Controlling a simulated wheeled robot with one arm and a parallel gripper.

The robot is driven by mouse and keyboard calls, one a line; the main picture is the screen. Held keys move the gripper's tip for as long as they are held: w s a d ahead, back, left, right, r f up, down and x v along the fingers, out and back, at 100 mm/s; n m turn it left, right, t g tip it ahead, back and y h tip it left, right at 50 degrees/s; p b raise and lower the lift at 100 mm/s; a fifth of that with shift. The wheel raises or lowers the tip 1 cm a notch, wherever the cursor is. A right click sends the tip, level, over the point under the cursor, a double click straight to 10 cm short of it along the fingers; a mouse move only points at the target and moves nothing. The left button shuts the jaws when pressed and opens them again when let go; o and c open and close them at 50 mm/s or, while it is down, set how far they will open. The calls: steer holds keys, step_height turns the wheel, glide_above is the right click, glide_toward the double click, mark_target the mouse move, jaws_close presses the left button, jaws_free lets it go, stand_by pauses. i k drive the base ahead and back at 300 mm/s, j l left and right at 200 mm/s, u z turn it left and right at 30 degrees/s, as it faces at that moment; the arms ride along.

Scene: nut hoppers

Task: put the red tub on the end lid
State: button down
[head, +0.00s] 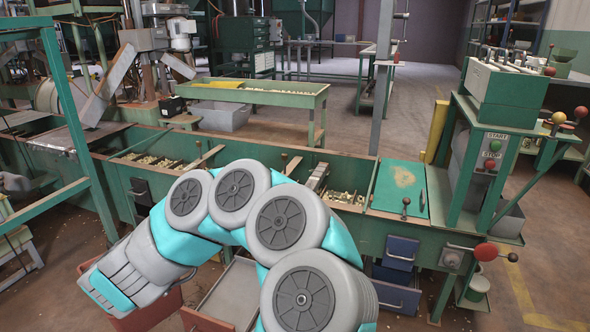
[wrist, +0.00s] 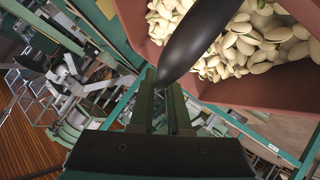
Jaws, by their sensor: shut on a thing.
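The red tub (wrist: 255,93) fills the upper right of the wrist view, tilted in that picture and holding many pale pistachio nuts. My gripper (wrist: 160,82) is shut at the near end of a dark rounded bar (wrist: 200,35) that crosses in front of the tub and looks like its handle. In the head view, part of the red tub (head: 150,316) shows at the bottom left, under my arm's end, which hides my fingers and most of the tub. The end lid (head: 400,180) is a flat green panel with a pale worn patch, at the right end of the hopper row. Nothing stands on it.
Open hoppers with nuts (head: 345,197) lie left of the lid. A small dark lever (head: 405,206) stands at the lid's front. A green control stand with start and stop buttons (head: 490,150) rises right of it, with a red ball knob (head: 486,251) in front. A grey post (head: 381,90) stands behind.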

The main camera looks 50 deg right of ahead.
mark_target(402, 175)
steer(key=k+l+z, duration=0.5)
steer(key=k, duration=0.2)
steer(key=j+z, duration=0.1)
steer(key=z, duration=1.85)
